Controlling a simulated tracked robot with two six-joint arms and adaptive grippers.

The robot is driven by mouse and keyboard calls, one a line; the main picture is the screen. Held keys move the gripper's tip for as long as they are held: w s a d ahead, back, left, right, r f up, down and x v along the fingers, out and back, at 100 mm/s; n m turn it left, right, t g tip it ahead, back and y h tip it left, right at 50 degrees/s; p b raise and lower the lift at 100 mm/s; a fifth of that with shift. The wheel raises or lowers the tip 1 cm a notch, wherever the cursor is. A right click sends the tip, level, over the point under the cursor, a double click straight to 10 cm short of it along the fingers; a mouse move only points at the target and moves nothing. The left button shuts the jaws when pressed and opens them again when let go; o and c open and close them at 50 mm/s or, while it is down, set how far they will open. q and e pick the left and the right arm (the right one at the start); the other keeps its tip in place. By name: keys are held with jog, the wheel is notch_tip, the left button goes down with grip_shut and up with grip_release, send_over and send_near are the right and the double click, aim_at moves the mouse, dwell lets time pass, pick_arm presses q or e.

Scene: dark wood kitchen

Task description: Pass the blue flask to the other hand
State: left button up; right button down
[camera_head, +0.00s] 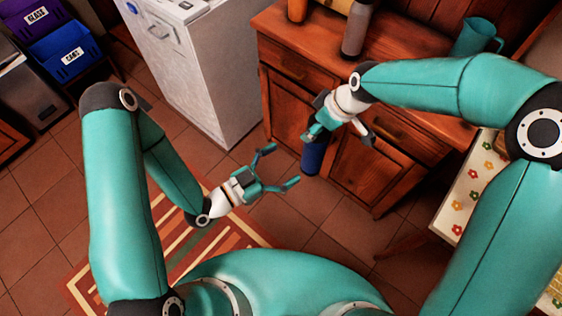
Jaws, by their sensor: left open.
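The blue flask (312,159) hangs upright below my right gripper (314,134), in front of the wooden cabinet. The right gripper is shut on its upper end and hides the top. My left gripper (284,166) is open and empty just left of the flask, its two fingers spread and pointing toward it. A small gap shows between the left fingertips and the flask.
The wooden cabinet (285,98) stands behind, with a grey bottle (357,28) and a teal jug (477,38) on top. A white appliance (205,75) is at left, near blue (65,55) and purple bins (38,17). A flowered cloth (462,200) lies at right.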

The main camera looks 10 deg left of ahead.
aim_at(308, 147)
pick_arm(q)
jog(key=shift+n+y, duration=0.3)
jog(key=x, duration=0.7)
jog(key=f+x, duration=0.1)
jog(key=x, duration=0.3)
jog(key=shift+w+a, duration=0.15)
jog(key=shift+w, duration=0.25)
jog(key=shift+c, duration=0.3)
jog(key=shift+s, duration=0.15)
jog(key=c, duration=1.6)
pick_arm(e)
jog(key=shift+w+a, duration=0.1)
jog(key=c, duration=0.6)
grip_release()
jog(key=shift+r, duration=0.1)
jog(key=shift+c, duration=0.2)
pick_arm(q)
jog(key=shift+c, duration=0.2)
pick_arm(e)
jog(key=o, duration=0.4)
